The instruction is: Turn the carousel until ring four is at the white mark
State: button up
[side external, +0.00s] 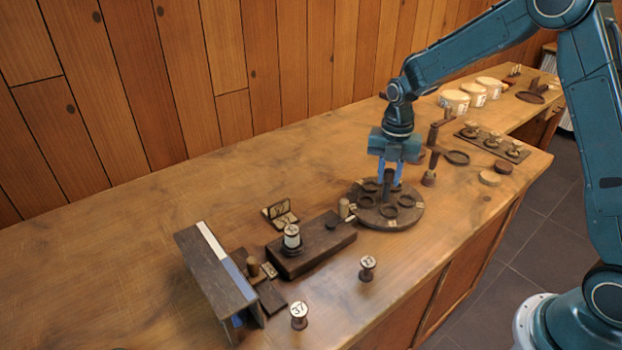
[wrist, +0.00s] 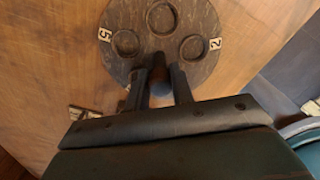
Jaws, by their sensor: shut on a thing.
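The carousel (side external: 385,222) is a round dark wooden disc with several ring-shaped recesses and a dark upright post (side external: 388,188) at its middle. My gripper (side external: 390,176) points down over it, its fingers shut on the post. In the wrist view the gripper (wrist: 160,80) has a finger on each side of the post, over the disc (wrist: 184,68). Pale rim labels there read 5 (wrist: 104,35) at the left and 2 (wrist: 215,44) at the right. I cannot make out the label of ring four, and cannot pick out the white mark for certain.
Left of the carousel lies a dark block (side external: 318,246) bearing a labelled spool (side external: 292,237). Two loose spools (side external: 299,315) (side external: 367,268) stand in front. A dark stand (side external: 432,150) rises close behind at the right. White-sided tubs (side external: 455,102) are farther back.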

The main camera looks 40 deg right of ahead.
jog(key=shift+n, duration=1.9)
jog(key=o, duration=0.8)
jog(key=shift+o, duration=0.2)
jog(key=shift+r, duration=0.15)
jog(key=shift+r, duration=3.35)
grip_shut()
